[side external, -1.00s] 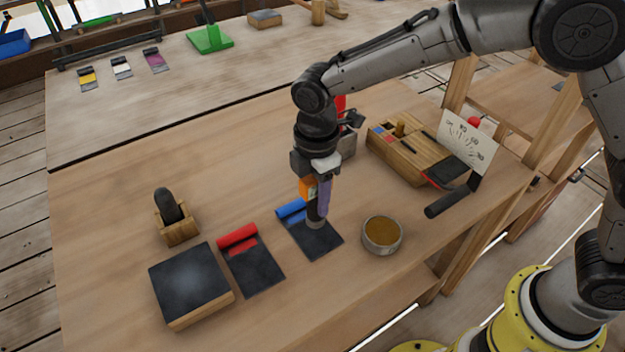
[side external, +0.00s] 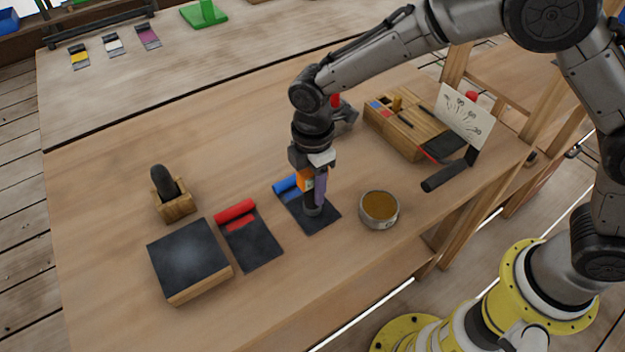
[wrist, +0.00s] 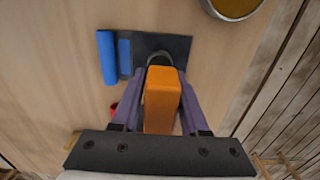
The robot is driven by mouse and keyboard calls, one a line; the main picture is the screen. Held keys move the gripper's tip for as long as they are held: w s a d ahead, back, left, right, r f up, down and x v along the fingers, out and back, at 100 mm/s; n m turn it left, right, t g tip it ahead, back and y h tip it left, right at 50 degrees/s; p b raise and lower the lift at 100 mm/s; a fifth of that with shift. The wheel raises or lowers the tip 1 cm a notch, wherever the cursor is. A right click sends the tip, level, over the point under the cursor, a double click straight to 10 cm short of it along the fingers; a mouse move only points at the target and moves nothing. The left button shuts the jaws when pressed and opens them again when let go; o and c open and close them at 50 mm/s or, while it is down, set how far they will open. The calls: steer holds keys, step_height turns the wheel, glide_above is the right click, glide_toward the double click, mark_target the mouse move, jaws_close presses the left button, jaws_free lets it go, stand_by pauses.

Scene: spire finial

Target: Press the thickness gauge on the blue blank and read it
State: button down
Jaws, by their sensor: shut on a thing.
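The blue blank (side external: 324,222) is a dark flat plate with a blue roll and a blue strip at one end. It lies on the bench, and its blue roll (wrist: 107,57) and dark plate (wrist: 177,45) show in the wrist view. My gripper (side external: 313,190), with purple fingers, is shut on the orange thickness gauge (wrist: 162,97), which also shows between the fingers in the side view (side external: 304,180). The gauge's round grey foot (side external: 312,209) is down over the blank and appears to touch it. The gauge's reading face cannot be made out.
A red blank (side external: 254,246) and a dark-topped block (side external: 188,258) lie to the left. A round tin (side external: 379,209) stands close on the right. A wooden box (side external: 404,127) and a dial card (side external: 463,116) are behind it. A holder (side external: 173,204) stands far left.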

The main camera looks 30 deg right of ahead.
steer(key=shift+c, duration=1.7)
jaws_free()
step_height(320, 180, up, 14)
steer(key=shift+f, duration=0.2)
steer(key=s+d+r+m+t, duration=0.1)
steer(key=d+r+m+t, duration=0.1)
steer(key=d+r, duration=0.7)
steer(key=s+d+r+m+t, duration=0.2)
steer(key=s+d+r+m, duration=0.2)
steer(key=s+d, duration=0.45)
steer(key=s+d+f+m, duration=0.3)
steer(key=s+f+m, duration=0.1)
steer(key=s+m, duration=0.2)
steer(key=s+d+f+m+t, duration=0.1)
steer(key=s+d+f+m, duration=0.2)
steer(key=s+m, duration=0.3)
steer(key=shift+s+d+f+t, duration=0.3)
steer(key=shift+s+f, duration=0.15)
steer(key=shift+s, duration=0.15)
